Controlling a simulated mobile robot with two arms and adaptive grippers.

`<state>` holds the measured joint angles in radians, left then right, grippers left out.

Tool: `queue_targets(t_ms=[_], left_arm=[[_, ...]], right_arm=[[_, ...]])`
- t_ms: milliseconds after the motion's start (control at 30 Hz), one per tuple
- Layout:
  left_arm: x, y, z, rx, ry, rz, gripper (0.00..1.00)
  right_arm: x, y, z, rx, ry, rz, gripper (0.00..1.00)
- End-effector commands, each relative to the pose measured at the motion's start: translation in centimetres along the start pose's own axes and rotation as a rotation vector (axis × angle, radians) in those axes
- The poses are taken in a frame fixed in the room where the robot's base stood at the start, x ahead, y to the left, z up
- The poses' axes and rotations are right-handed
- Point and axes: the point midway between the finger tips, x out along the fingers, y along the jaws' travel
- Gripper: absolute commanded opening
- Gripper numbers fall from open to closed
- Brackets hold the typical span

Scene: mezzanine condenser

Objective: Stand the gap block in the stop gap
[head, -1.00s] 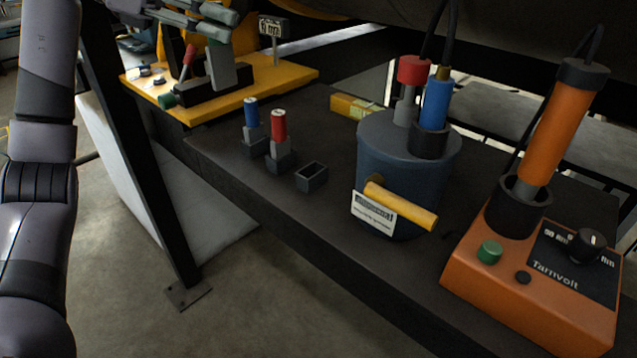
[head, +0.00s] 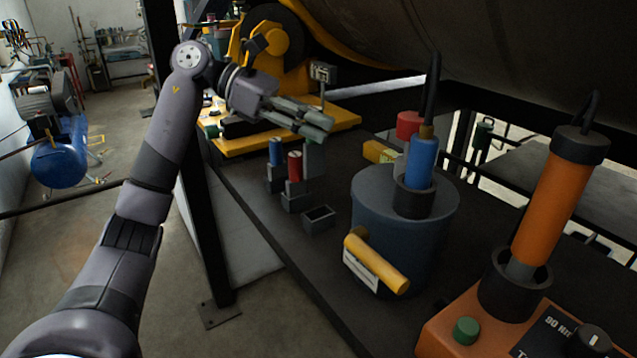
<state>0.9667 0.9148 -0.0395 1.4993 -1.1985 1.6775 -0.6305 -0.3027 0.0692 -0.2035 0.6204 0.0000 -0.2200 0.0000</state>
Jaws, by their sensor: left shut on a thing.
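My left gripper (head: 318,128) reaches in from the left, over the back of the dark bench, in front of the yellow plate. The yellow plate (head: 240,145) carries a black fixture (head: 237,128), partly covered by my gripper. I cannot make out the stop gap there. My right gripper is out of view.
A blue-topped plug (head: 276,152) and a small open box (head: 319,219) stand near the block. A large blue-grey pot (head: 400,215) with a yellow handle (head: 376,264) and an orange tool in an orange base (head: 470,345) fill the right. A dark post (head: 205,215) stands at left.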

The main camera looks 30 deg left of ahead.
Motion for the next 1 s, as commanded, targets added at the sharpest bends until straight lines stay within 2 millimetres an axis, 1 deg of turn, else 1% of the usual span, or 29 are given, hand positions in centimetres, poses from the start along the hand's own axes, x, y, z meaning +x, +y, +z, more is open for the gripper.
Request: queue_targets(t_ms=[33,133,300,500,733,833,1000], left_arm=[[0.6,0.0,-1.1,-0.004,0.000,-0.004,0.00],[1.4,-0.1,-3.0,-0.004,-0.001,-0.003,0.00],[2.5,0.0,-5.8,-0.002,-0.003,-0.003,0.00],[3.1,0.1,-7.3,0.000,-0.003,-0.001,0.00],[4.3,0.0,-10.0,0.000,-0.004,-0.002,0.00],[4.5,0.1,-10.6,0.002,-0.002,0.000,0.00],[4.5,0.1,-10.6,0.003,-0.002,0.001,0.00]], right_arm=[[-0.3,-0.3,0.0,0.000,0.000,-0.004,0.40],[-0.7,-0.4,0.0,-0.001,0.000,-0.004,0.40],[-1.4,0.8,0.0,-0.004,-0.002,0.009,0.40],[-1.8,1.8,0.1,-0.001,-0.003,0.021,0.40],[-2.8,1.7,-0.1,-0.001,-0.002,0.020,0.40],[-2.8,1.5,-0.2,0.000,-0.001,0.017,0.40],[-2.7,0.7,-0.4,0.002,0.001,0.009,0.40]])
